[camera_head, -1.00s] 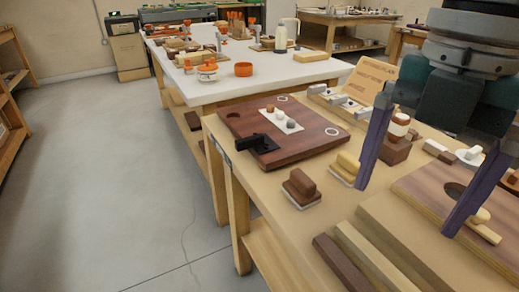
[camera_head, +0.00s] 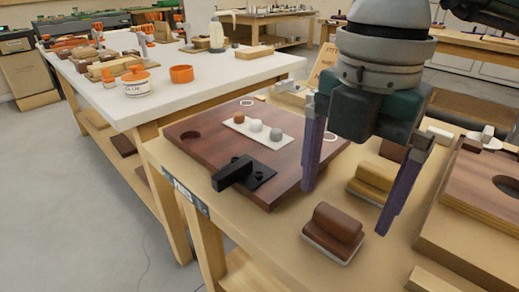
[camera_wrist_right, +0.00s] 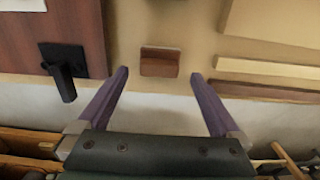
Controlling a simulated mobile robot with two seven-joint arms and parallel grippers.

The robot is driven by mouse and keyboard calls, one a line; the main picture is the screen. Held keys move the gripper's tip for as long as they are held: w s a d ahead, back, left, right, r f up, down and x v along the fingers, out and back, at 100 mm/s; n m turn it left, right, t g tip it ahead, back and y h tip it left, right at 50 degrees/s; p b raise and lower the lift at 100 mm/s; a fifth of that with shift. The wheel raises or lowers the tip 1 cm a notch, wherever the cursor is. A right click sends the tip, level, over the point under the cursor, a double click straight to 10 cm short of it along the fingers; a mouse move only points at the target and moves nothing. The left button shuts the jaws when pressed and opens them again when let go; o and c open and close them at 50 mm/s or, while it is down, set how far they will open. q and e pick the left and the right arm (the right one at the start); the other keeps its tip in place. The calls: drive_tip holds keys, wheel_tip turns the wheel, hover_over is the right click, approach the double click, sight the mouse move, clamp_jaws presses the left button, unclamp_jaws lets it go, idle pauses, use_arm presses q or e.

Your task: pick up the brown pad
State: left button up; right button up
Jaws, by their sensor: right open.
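The brown pad (camera_head: 333,232) is a small block with a rounded brown grip and a pale underside, lying on the tan bench near its front edge. In the wrist view the brown pad (camera_wrist_right: 160,62) sits just beyond and between the fingertips. My right gripper (camera_head: 345,210) is open and empty, pointing down, with its purple fingers spread wide above the bench around the pad's far side. In the wrist view the right gripper (camera_wrist_right: 159,73) has both fingers apart, touching nothing. My left gripper is not in view.
A yellow pad (camera_head: 372,180) stands behind the brown one, close to the right finger. A dark wood board (camera_head: 215,150) with a black clamp (camera_head: 243,174) lies to the left. A light-edged board (camera_head: 470,235) lies to the right. Bare bench surrounds the brown pad.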

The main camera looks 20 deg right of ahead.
sight(338, 215)
wheel_tip(338, 215, down, 4)
drive_tip(key=shift+f+b, duration=0.1)
drive_tip(key=shift+b, duration=0.2)
drive_tip(key=shift+a, duration=0.1)
drive_tip(key=c, duration=1.2)
drive_tip(key=shift+c, duration=0.2)
wheel_tip(338, 215, up, 20)
drive_tip(key=p, duration=0.5)
